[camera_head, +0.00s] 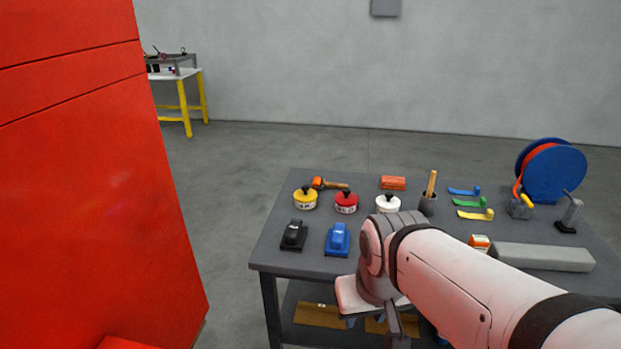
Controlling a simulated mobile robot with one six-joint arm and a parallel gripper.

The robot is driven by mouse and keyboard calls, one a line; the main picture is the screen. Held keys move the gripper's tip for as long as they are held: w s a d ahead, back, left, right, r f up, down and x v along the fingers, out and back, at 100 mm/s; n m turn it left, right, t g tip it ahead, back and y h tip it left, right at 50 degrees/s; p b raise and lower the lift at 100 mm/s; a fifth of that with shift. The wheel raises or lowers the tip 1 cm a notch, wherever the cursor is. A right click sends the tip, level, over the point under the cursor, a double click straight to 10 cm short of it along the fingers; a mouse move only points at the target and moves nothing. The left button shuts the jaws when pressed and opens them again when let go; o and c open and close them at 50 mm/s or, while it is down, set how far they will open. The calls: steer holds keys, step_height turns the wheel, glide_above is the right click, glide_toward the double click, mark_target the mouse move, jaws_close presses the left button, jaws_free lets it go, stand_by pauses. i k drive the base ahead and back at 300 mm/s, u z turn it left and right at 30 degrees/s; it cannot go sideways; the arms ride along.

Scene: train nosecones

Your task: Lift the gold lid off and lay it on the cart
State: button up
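A small round pot with a gold-yellow lid (305,197) and a dark knob on top stands at the left back of the grey cart (274,258). The lid sits on the pot, with a pale label band showing below it. My arm reaches in from the lower right, with its wrist in front of the cart's front edge. My gripper (394,325) hangs low below the wrist, only partly visible. Its fingertips are not clear, and I cannot tell whether it is open or shut. It is well apart from the gold lid.
Beside the gold lid are a red-lidded pot (346,202), a white-lidded pot (388,203) and an orange-headed tool (330,184). Black (294,235) and blue (338,240) blocks stand in front. A large red body (90,190) fills the left; floor lies between.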

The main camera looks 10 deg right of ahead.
mark_target(305, 195)
steer(key=u, duration=0.05)
steer(key=i, duration=1)
steer(key=z, duration=0.05)
